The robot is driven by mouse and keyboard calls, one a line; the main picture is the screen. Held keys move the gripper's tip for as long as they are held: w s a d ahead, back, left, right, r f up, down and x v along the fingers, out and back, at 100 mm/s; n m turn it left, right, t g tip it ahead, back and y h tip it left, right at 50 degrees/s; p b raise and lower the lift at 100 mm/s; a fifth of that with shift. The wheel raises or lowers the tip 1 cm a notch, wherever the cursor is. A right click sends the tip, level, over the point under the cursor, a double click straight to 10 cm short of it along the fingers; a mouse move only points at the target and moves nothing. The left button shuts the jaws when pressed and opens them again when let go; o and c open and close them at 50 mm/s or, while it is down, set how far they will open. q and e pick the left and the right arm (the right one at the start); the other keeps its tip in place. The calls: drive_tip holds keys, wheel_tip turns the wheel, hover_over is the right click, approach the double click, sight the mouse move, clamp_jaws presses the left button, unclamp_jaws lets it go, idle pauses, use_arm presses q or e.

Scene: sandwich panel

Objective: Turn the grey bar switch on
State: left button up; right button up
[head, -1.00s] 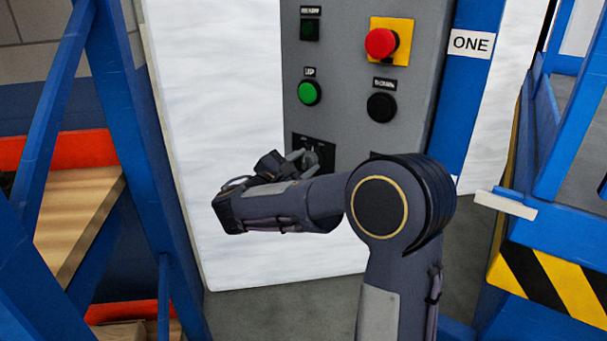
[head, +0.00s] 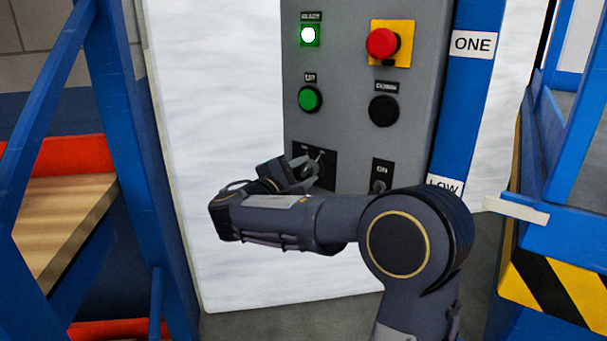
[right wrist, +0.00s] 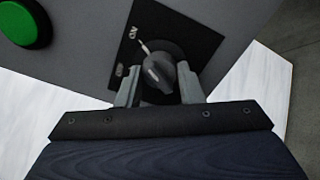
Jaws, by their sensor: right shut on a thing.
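The grey bar switch (right wrist: 158,72) sits on a black plate (right wrist: 165,30) on the grey control panel. Its pale pointer mark is turned towards the ON label (right wrist: 132,32) in the right wrist view. My right gripper (right wrist: 160,88) has one finger on each side of the bar and is shut on it. In the head view my right gripper (head: 308,170) is at the black plate (head: 328,178) and hides most of the switch. The indicator lamp (head: 308,35) at the panel's top left is lit. My left gripper is not in view.
The panel also bears a green button (head: 310,99), a black button (head: 383,110), a red mushroom button (head: 381,43) on yellow and a small lower switch (head: 378,186). Blue rack posts (head: 130,130) stand left, with a wooden shelf (head: 60,215). A striped barrier (head: 555,290) is at right.

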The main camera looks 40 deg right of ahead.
drive_tip(key=o, duration=1)
drive_tip(key=shift+c, duration=0.2)
drive_tip(key=p+v, duration=0.1)
drive_tip(key=v, duration=0.6)
drive_tip(key=shift+s+a, duration=0.2)
drive_tip(key=shift+a, duration=0.2)
